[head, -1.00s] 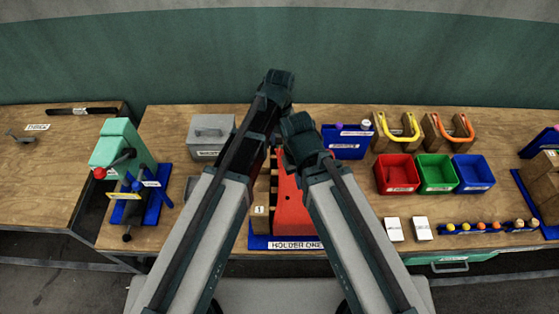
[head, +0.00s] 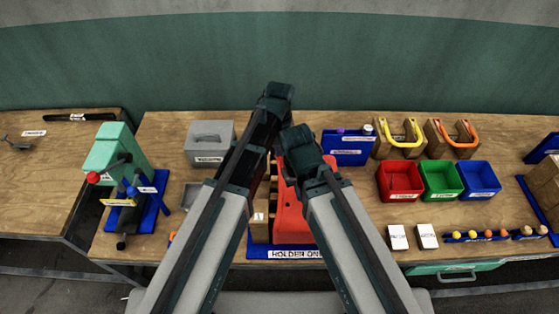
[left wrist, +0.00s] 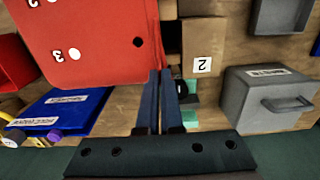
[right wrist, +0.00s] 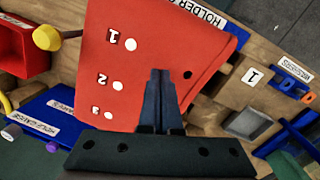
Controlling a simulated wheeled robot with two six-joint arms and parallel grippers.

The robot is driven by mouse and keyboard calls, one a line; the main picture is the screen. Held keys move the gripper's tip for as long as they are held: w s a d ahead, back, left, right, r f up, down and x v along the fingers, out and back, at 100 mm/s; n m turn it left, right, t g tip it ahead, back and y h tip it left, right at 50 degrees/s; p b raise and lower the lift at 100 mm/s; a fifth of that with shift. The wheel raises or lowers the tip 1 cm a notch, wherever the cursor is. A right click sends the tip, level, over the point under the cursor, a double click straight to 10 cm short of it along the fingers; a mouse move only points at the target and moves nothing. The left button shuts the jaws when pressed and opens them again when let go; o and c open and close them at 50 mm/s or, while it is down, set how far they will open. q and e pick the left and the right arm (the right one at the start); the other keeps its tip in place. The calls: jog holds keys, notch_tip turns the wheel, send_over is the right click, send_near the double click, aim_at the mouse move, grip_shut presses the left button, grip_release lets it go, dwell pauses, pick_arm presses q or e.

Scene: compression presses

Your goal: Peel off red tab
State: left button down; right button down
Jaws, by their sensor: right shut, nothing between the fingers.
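A red panel (head: 291,215) stands on a blue base labelled HOLDER ONE (head: 295,254) in the middle of the bench. Its numbered face with round white and dark spots fills much of the right wrist view (right wrist: 160,60) and also shows in the left wrist view (left wrist: 90,40). I cannot make out a separate red tab. My left gripper (left wrist: 160,75) has its fingers close together by the panel's edge; a narrow line lies between them. My right gripper (right wrist: 160,75) is shut and empty, in front of the panel's face. My arms hide part of the holder.
Wooden blocks (left wrist: 200,45) stand beside the red panel. A grey box (head: 209,143) is to the left, near a green press (head: 120,150). Red (head: 401,180), green (head: 440,178) and blue (head: 478,178) bins are to the right. A blue rack (head: 347,150) stands behind.

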pick_arm(q)
jog(key=shift+r+p, duration=0.3)
pick_arm(e)
jog(key=shift+r, duration=0.25)
